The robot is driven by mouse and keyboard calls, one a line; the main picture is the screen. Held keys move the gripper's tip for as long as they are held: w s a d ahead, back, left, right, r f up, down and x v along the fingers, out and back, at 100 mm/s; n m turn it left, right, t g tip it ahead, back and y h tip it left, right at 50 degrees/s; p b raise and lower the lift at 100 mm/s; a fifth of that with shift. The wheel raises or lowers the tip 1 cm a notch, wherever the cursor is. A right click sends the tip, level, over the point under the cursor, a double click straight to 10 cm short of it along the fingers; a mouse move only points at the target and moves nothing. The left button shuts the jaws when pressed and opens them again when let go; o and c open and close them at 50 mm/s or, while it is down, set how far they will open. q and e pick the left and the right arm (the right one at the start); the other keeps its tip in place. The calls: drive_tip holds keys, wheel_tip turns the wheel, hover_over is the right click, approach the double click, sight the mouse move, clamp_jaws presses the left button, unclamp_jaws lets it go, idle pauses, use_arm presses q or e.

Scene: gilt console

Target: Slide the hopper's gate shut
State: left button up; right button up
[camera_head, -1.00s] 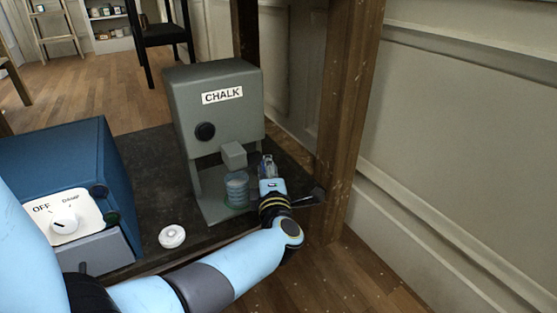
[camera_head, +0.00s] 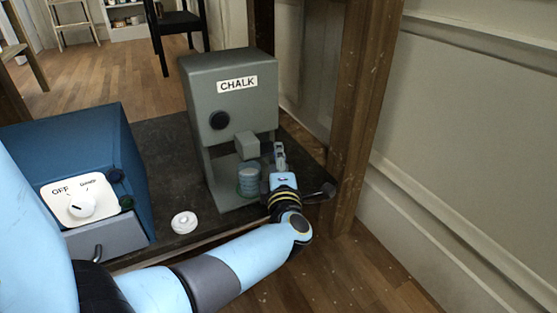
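The grey hopper labelled CHALK (camera_head: 232,105) stands on a dark table top, with a round black knob on its front. A grey block-like spout (camera_head: 246,145) sticks out low on its front; I cannot tell which part is the gate. A bluish jar (camera_head: 249,182) stands under the spout, inside the hopper's base. My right gripper is not in view.
A blue box with a white OFF/DAMP dial (camera_head: 80,205) stands on the left. A white round lid-like disc (camera_head: 184,222) lies near the table's front edge. A dark handle-like piece (camera_head: 321,192) is right of my gripper. A wooden post (camera_head: 367,110) rises at the right.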

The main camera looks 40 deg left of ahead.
use_arm(q)
drive_tip(key=v, duration=0.7)
idle(0.3)
